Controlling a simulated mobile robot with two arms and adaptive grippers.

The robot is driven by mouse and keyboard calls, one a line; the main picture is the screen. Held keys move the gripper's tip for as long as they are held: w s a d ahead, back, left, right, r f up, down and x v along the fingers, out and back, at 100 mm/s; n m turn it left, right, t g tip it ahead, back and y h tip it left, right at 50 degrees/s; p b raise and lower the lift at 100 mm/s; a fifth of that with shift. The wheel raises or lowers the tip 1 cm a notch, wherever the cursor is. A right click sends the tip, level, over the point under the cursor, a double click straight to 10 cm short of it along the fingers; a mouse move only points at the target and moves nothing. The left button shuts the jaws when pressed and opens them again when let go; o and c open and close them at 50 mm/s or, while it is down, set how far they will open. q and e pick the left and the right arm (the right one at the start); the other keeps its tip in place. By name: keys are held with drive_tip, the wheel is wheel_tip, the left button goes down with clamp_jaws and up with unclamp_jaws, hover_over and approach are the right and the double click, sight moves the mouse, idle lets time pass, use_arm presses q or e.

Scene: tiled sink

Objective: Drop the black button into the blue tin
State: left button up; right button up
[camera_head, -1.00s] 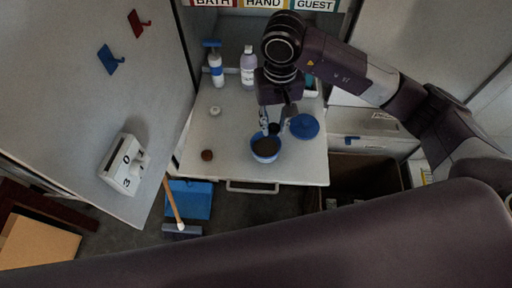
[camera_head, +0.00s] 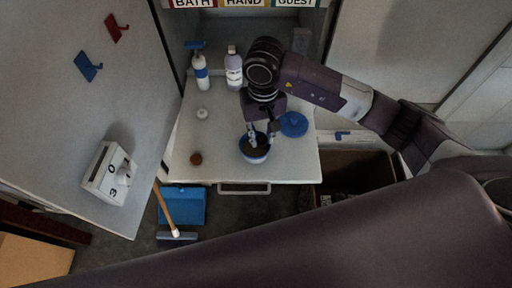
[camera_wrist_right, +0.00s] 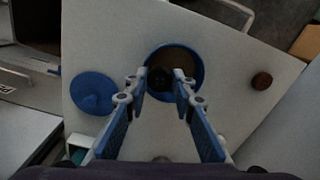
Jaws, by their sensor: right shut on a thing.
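The blue tin (camera_head: 254,157) stands open on the white counter near its front edge. It also shows in the right wrist view (camera_wrist_right: 200,72), with a brown inside. My right gripper (camera_head: 261,137) reaches down over the tin's mouth. In the right wrist view its fingertips (camera_wrist_right: 160,81) are shut on the small black button (camera_wrist_right: 160,76), which shows dark against the tin's inside. I cannot tell how far the button is above the tin's bottom. My left gripper is not in view.
A round blue lid (camera_head: 294,124) lies right of the tin. A brown round piece (camera_head: 196,158) and a white one (camera_head: 202,113) lie to the left. Two bottles, one blue and white (camera_head: 201,73) and one pale (camera_head: 233,68), stand behind. The counter's front left is mostly clear.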

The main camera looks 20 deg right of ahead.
drive_tip(key=o, duration=0.9)
drive_tip(key=shift+r, duration=0.1)
wheel_tip(320, 180, up, 12)
drive_tip(key=shift+f, duration=0.1)
drive_tip(key=shift+a, duration=0.1)
